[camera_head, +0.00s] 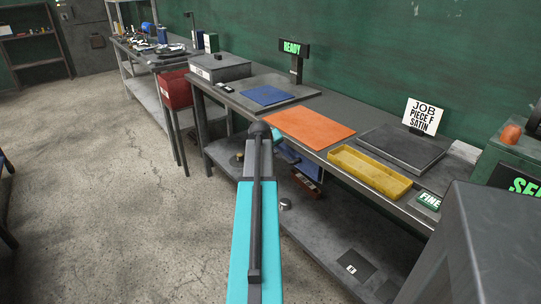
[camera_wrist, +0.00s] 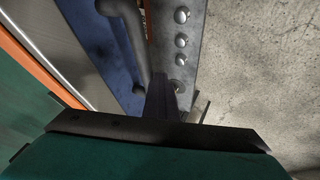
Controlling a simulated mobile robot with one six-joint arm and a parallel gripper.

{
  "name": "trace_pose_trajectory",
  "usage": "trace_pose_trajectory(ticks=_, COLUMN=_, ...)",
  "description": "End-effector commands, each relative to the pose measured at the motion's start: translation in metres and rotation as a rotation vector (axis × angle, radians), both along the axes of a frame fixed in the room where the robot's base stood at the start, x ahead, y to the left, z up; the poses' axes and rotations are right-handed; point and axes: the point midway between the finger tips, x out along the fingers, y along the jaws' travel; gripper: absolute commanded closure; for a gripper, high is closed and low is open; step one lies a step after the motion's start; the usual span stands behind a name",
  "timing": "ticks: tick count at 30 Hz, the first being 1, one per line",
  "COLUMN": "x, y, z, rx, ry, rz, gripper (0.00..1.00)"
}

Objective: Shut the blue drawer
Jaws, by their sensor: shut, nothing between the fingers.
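The blue drawer (camera_head: 303,163) shows under the workbench, just right of my arm, which hides part of it. In the wrist view, a blue panel (camera_wrist: 88,45) with a thick grey bar handle (camera_wrist: 136,35) lies just ahead of my gripper. My gripper (camera_wrist: 161,85) is shut and empty, with its dark fingers close to the lower end of the handle. I cannot tell whether they touch it. How far the drawer stands out is hard to tell. In the head view my gripper is hidden behind my arm.
The bench holds an orange mat (camera_head: 309,128), a blue mat (camera_head: 267,96), a yellow tray (camera_head: 369,172) and a dark plate (camera_head: 403,152). A lower shelf (camera_head: 325,240) runs beneath. A red bin (camera_head: 175,88) stands at the bench's far end. Concrete floor at left is clear.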

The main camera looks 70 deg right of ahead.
Motion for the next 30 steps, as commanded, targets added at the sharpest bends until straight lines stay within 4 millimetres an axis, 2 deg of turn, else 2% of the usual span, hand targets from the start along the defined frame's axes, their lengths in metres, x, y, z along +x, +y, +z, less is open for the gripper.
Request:
trace_pose_trajectory(ticks=14, x=0.008, y=0.008, z=-0.002, rx=0.001, ry=0.003, rz=0.01, gripper=1.0)
trace_pose_trajectory(ticks=24, x=0.021, y=0.041, z=-0.009, rx=0.001, ry=0.0, rz=0.013, gripper=1.0)
trace_pose_trajectory(ticks=30, x=0.016, y=0.058, z=0.019, rx=-0.002, ry=-0.002, rz=0.01, gripper=1.0)
